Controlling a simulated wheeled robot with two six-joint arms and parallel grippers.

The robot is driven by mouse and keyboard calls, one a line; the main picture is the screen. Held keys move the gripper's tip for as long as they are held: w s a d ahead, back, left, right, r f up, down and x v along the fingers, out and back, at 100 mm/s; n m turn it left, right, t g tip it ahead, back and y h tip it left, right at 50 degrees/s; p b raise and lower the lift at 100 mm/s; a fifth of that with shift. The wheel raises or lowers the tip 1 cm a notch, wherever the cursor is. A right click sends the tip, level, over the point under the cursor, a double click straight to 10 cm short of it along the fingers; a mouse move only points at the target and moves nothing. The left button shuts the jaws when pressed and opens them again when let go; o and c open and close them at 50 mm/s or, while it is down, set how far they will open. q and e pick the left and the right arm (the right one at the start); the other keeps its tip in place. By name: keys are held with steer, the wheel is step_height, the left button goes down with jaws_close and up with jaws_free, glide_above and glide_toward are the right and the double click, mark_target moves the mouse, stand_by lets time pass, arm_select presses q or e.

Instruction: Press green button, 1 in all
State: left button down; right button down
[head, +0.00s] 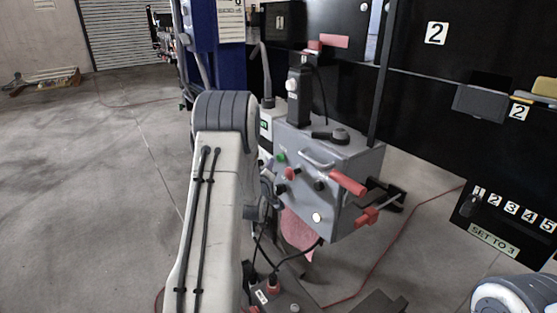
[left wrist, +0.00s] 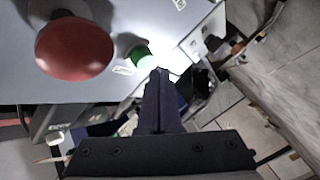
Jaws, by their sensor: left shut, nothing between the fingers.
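The green button (head: 281,157) is on the front of the grey control box (head: 342,165) in the head view. In the left wrist view the green button (left wrist: 140,54) stands out from the grey panel, just beyond and slightly left of my fingertips. My left gripper (left wrist: 161,74) is shut and empty, its tips close to the button's lower right edge. I cannot tell whether they touch it. In the head view my left arm hides most of this gripper. My right gripper is not in view.
A large red button (left wrist: 74,48) is left of the green one in the left wrist view. The box also carries a red-handled lever (head: 348,183) and black knobs. Cables hang below the box. A black panel stands at the right. Open floor lies at the left.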

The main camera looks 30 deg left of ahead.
arm_select(q)
steer(key=shift+w+d, duration=0.1)
steer(key=shift+w, duration=0.1)
steer(key=shift+w, duration=0.2)
steer(key=shift+w+d+b, duration=0.3)
steer(key=shift+w, duration=0.2)
stand_by(0.9)
steer(key=shift+s, duration=0.1)
steer(key=shift+s+a, duration=0.35)
steer(key=shift+s, duration=0.4)
steer(key=shift+s+a+b, duration=0.2)
steer(key=shift+s+a, duration=0.15)
steer(key=shift+s, duration=0.45)
steer(key=shift+s+a+b, duration=0.15)
steer(key=shift+s+a, duration=0.15)
steer(key=shift+s, duration=0.45)
steer(key=shift+s+a+b, duration=0.2)
steer(key=shift+s+a, duration=0.15)
steer(key=shift+s, duration=0.45)
